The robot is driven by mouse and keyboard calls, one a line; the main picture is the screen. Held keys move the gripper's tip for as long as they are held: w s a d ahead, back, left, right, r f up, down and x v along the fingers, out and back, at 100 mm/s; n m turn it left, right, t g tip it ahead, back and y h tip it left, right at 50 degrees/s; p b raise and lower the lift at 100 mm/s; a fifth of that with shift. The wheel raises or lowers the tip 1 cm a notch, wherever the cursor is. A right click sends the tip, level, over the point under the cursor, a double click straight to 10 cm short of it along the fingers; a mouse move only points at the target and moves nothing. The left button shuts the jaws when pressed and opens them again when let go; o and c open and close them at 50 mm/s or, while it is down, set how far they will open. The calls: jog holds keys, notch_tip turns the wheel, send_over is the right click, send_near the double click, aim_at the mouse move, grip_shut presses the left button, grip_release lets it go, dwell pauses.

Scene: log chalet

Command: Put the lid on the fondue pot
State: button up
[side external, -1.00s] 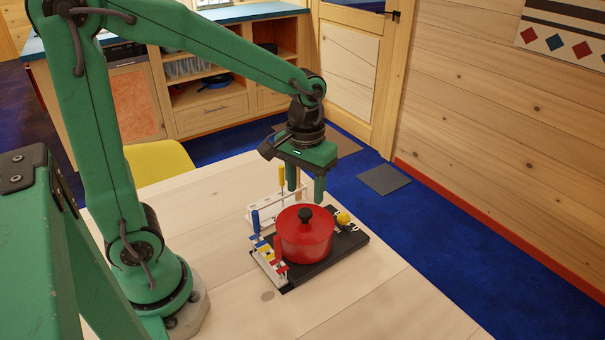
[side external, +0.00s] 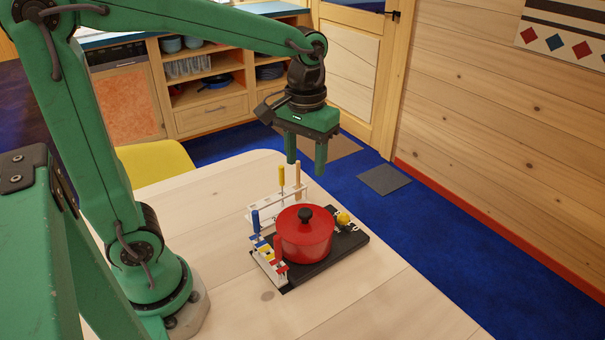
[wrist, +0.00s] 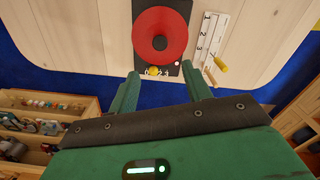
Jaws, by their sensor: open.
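The red fondue pot (side external: 304,246) stands on a black base board (side external: 340,252) on the table. The red lid (side external: 305,218) with its black knob rests on top of the pot and looks level. In the wrist view the round red lid (wrist: 159,22) covers the pot from above, so the pot's inside is hidden. My gripper (side external: 306,170) is open and empty, raised above and behind the pot, clear of the lid. Its two fingers (wrist: 162,88) also show in the wrist view with nothing between them.
A white rack (side external: 278,207) with yellow- and wood-handled forks stands behind the pot. Blue- and red-handled forks stand in a white rack (side external: 266,263) at left. A yellow knob (side external: 343,218) sits on the board. The front table (side external: 380,305) is clear.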

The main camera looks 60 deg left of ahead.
jog(key=shift+s, duration=0.1)
jog(key=s+a+r+m+t, duration=0.1)
jog(key=s+m+t, duration=0.3)
jog(key=s, duration=0.5)
jog(key=shift+s+a+r+t, duration=0.25)
jog(key=shift+a+t, duration=0.2)
jog(key=shift+t, duration=0.35)
